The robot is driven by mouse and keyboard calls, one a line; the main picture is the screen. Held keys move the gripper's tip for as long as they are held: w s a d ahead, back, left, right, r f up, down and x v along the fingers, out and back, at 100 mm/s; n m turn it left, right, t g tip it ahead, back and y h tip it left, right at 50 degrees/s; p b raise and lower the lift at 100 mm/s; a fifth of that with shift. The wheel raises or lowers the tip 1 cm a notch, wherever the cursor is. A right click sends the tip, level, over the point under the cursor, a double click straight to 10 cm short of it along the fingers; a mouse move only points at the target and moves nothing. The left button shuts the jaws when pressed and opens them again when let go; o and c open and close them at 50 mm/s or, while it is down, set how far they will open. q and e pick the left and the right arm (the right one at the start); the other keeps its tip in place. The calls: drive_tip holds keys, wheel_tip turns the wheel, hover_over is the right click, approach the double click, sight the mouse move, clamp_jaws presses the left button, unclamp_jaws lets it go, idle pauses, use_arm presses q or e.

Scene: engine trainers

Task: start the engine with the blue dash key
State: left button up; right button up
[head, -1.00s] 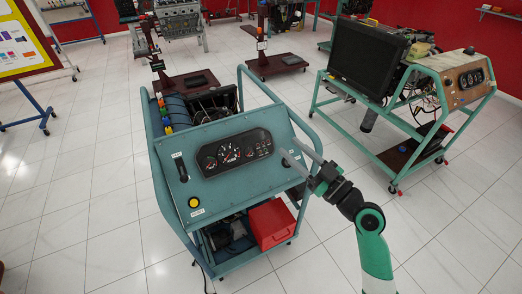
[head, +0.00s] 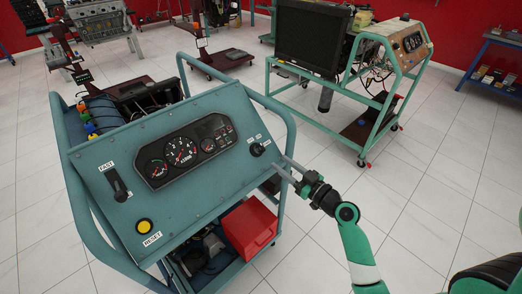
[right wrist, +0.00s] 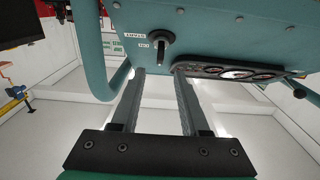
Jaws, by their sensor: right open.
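The teal engine trainer's sloping dash panel (head: 205,187) fills the left of the head view. The dash key switch (head: 257,149), a small dark knob, sits at the panel's right end. It also shows in the right wrist view as a dark key switch (right wrist: 160,45) with a stem and small white labels beside it. Its blue colour cannot be made out. My right gripper (head: 280,163) is open and empty, its fingers pointing toward the key from just right of the panel. In the wrist view, the key appears beyond the gap between the fingertips (right wrist: 168,72). My left gripper is not in view.
The gauge cluster (head: 187,149) lies left of the key, with a black lever (head: 117,184) and a yellow reset button (head: 144,226) further left. The frame's teal tube (head: 290,150) curves close to my right gripper. A red box (head: 248,227) sits below.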

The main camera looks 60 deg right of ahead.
sight(261, 152)
drive_tip(key=b+x, duration=0.1)
drive_tip(key=x, duration=0.9)
drive_tip(key=shift+w, duration=0.25)
drive_tip(key=shift+c, duration=0.2)
clamp_jaws()
